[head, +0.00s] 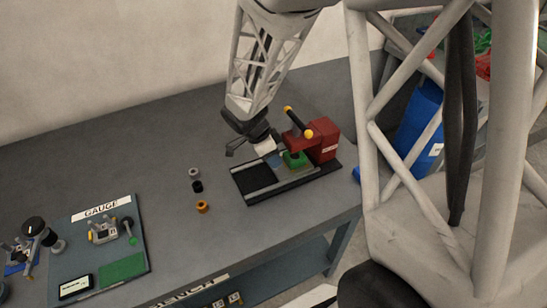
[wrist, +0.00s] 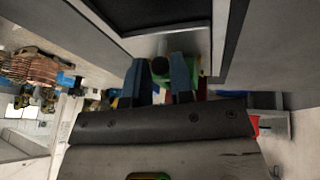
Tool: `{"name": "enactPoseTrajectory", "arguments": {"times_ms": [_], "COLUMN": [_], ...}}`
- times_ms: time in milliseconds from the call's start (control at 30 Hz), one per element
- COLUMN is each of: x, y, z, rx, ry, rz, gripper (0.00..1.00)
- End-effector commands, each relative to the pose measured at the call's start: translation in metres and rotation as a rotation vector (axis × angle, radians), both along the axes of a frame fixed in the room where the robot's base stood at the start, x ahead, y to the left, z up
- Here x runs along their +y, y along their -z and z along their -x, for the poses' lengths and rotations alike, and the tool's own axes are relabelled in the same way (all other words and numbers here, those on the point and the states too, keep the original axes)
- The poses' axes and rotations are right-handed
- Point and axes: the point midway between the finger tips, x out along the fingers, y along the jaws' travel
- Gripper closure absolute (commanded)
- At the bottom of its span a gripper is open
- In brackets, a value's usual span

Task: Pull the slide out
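A red press-like fixture (head: 323,140) with yellow knobs stands on a dark base plate (head: 258,191) on the bench. A flat grey slide (head: 290,174) lies on the plate, with a green block (head: 295,159) under the red arm. My gripper (head: 262,146) points down at the back edge of the plate, left of the red fixture. In the wrist view, the two dark blue fingers (wrist: 162,80) stand apart, one on each side of a small dark round end (wrist: 160,66) with green beside it. I cannot tell whether the fingers touch it.
Small grey, black and orange rings (head: 202,207) lie left of the plate. A gauge board (head: 125,285) is at the front left. A blue bin (head: 420,125) stands beyond the bench's right side. The bench between the rings and gauge board is clear.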

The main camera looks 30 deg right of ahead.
Motion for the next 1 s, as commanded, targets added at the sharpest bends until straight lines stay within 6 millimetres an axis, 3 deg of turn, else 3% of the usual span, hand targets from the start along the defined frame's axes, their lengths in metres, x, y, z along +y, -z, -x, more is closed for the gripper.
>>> {"name": "enactPoseTrajectory", "arguments": {"times_ms": [33,133,467,1000], "x": [0.000,0.000,0.004,0.061], "y": [0.000,0.000,0.000,0.000], "z": [0.000,0.000,0.000,-0.001], "rx": [0.000,0.000,-0.001,-0.002], "ry": [0.000,0.000,-0.001,-0.003], "rz": [0.000,0.000,0.000,-0.001], "gripper": [0.86,1.00,1.00,1.00]}}
